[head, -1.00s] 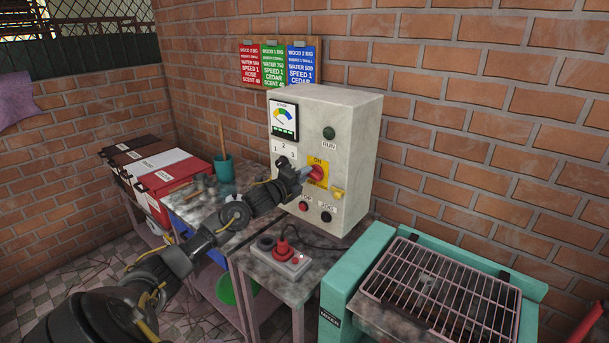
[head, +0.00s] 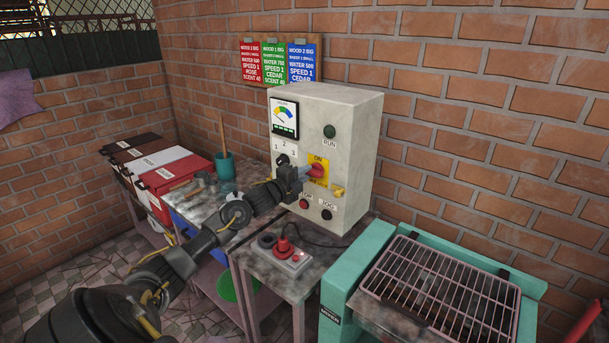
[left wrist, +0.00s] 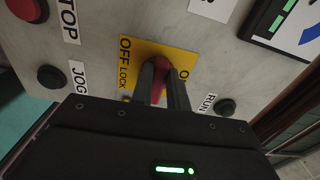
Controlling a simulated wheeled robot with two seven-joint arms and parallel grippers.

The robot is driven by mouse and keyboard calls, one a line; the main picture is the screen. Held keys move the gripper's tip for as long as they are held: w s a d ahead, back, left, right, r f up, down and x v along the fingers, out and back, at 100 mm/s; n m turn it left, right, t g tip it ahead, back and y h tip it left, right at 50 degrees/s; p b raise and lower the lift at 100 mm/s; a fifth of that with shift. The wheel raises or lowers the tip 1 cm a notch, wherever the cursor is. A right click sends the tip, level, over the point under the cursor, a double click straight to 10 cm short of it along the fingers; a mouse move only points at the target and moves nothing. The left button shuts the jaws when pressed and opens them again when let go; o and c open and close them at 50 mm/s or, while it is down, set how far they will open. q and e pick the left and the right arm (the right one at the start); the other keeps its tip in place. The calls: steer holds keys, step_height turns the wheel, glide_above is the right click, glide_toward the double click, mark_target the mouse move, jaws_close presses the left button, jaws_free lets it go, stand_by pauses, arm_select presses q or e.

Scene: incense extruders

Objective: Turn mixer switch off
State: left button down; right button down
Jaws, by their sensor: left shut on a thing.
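The mixer switch is a red knob (head: 317,171) on a yellow ON/OFF plate (head: 319,160) on the front of the grey control box (head: 350,130). My left gripper (head: 308,173) reaches it from the left and is shut on the knob. In the left wrist view the red knob (left wrist: 158,84) sits between the two dark fingers (left wrist: 162,82). The OFF LOCK lettering shows left of the fingers there, and the ON lettering is partly covered at their right. The knob's exact angle is hard to tell. My right gripper is not in view.
Stop (head: 304,204) and jog (head: 326,214) buttons are below the switch. A run lamp (head: 329,131) and a gauge (head: 285,117) are above. A power strip (head: 291,258) with a red plug is on the table. A teal machine with a grate (head: 440,285) stands right.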

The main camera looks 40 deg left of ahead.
arm_select(q)
steer(key=c, duration=1.4)
jaws_free()
steer(key=shift+o, duration=0.2)
steer(key=s+b, duration=0.3)
steer(key=s, duration=0.8)
steer(key=shift+d+f, duration=0.1)
steer(key=shift+f, duration=0.05)
